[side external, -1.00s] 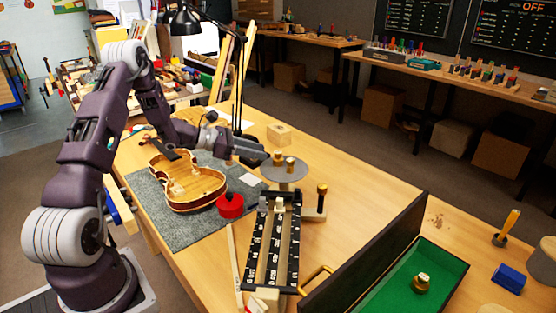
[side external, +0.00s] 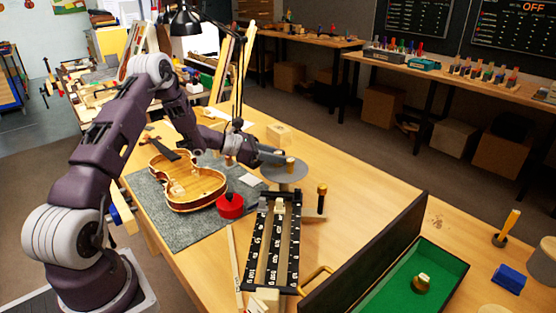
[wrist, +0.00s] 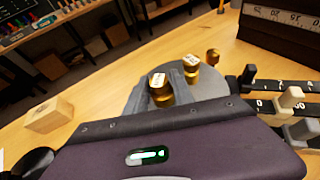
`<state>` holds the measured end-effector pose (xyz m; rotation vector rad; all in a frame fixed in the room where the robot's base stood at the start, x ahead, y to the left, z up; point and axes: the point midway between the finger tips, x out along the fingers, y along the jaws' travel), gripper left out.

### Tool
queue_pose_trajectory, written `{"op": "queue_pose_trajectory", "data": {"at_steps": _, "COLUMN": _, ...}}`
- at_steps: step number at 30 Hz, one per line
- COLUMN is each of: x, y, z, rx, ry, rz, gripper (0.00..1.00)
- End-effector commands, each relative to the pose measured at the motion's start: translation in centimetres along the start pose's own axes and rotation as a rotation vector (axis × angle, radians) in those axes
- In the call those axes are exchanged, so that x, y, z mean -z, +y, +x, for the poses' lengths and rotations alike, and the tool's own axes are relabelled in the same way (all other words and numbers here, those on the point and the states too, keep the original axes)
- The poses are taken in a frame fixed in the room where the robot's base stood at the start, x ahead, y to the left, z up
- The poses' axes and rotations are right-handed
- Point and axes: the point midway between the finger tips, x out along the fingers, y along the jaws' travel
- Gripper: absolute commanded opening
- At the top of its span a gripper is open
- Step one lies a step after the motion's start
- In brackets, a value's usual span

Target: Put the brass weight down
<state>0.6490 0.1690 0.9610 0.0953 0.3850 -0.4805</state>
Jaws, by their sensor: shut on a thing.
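My gripper (wrist: 158,95) is shut on a small brass weight (wrist: 160,86) with a pale marked top. The weight is upright between the fingers, over the round grey pan (wrist: 216,86). I cannot tell whether its base touches the pan. A second brass weight (wrist: 191,66) stands on the pan, close beside the finger. In the side external view my gripper (side external: 280,157) is low over the pan (side external: 284,175). The second weight (side external: 290,164) shows there, while the fingers mostly hide the held one.
A black scale with white markings (side external: 273,245) stands in front of the pan. A violin body (side external: 188,185) lies on a grey mat left of it, near a red round object (side external: 230,206). A green-lined tray (side external: 440,265) holds another brass weight (side external: 422,283). A wooden block (side external: 278,133) sits behind.

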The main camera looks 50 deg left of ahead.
Motion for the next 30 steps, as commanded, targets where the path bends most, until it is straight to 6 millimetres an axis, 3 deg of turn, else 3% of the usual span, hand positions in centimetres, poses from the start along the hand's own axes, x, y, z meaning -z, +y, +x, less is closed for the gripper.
{"op": "queue_pose_trajectory", "data": {"at_steps": 5, "x": -0.5, "y": 0.0, "z": -0.2, "rx": -0.001, "ry": -0.001, "rz": 0.001, "gripper": 0.00}}
{"op": "queue_pose_trajectory", "data": {"at_steps": 15, "x": -7.8, "y": 0.0, "z": -3.2, "rx": -0.001, "ry": -0.002, "rz": 0.004, "gripper": 0.00}}
{"op": "queue_pose_trajectory", "data": {"at_steps": 19, "x": -8.5, "y": -1.1, "z": -3.7, "rx": 0.020, "ry": 0.006, "rz": 0.008, "gripper": 0.00}}
{"op": "queue_pose_trajectory", "data": {"at_steps": 23, "x": -6.8, "y": -5.2, "z": -3.9, "rx": 0.094, "ry": 0.023, "rz": 0.036, "gripper": 0.00}}
{"op": "queue_pose_trajectory", "data": {"at_steps": 30, "x": -3.2, "y": -16.4, "z": -5.7, "rx": 0.286, "ry": 0.025, "rz": 0.117, "gripper": 0.00}}
